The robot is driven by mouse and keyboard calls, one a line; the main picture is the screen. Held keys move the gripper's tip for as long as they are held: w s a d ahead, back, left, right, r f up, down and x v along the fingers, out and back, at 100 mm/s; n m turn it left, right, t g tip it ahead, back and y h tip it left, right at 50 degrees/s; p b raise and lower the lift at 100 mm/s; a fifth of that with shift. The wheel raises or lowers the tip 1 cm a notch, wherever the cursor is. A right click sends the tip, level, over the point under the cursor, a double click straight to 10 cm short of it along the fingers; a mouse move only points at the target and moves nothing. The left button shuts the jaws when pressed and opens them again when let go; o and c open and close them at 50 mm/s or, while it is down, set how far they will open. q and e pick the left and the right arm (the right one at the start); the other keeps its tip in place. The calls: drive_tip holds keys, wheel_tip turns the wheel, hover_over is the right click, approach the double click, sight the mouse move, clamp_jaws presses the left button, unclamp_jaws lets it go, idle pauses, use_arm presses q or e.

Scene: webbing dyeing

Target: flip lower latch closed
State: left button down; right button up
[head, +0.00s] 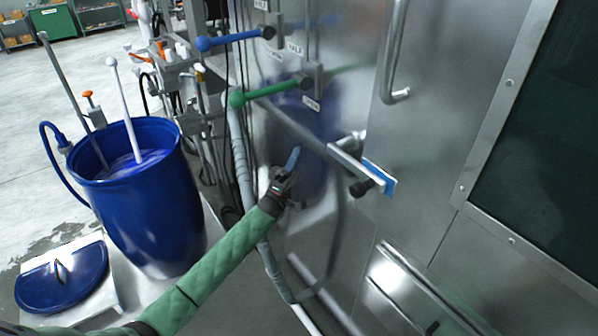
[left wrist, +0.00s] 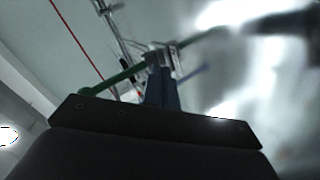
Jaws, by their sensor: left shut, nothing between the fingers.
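A latch (head: 350,166), a metal bar with a dark round knob and a blue end piece, sits on the steel door front in the head view. I take it as the lower latch; whether it is closed is not clear. My left gripper (head: 293,158) is in front of the steel panel, to the left of the latch and apart from it in the picture. Its fingers are shut and empty, pointing up. The left wrist view shows the two fingers (left wrist: 162,92) together. The latch cannot be made out there. My right gripper is not in view.
A green valve lever (head: 270,91) and a blue valve lever (head: 235,39) stick out above the gripper. A grey hose (head: 241,165) hangs beside my forearm. A blue barrel (head: 150,215) stands at left. A door handle (head: 392,65) is above the latch.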

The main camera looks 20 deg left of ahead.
use_arm(q)
wheel_tip(320, 180, down, 6)
drive_tip(key=w+n+t+y, duration=0.1)
drive_tip(key=n+y, duration=0.1)
drive_tip(key=y, duration=0.3)
drive_tip(key=shift+d+f+n+y, duration=0.2)
drive_tip(key=shift+d+n+y, duration=0.1)
drive_tip(key=shift+d, duration=0.1)
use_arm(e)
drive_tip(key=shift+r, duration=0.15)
use_arm(q)
drive_tip(key=shift+w, duration=0.1)
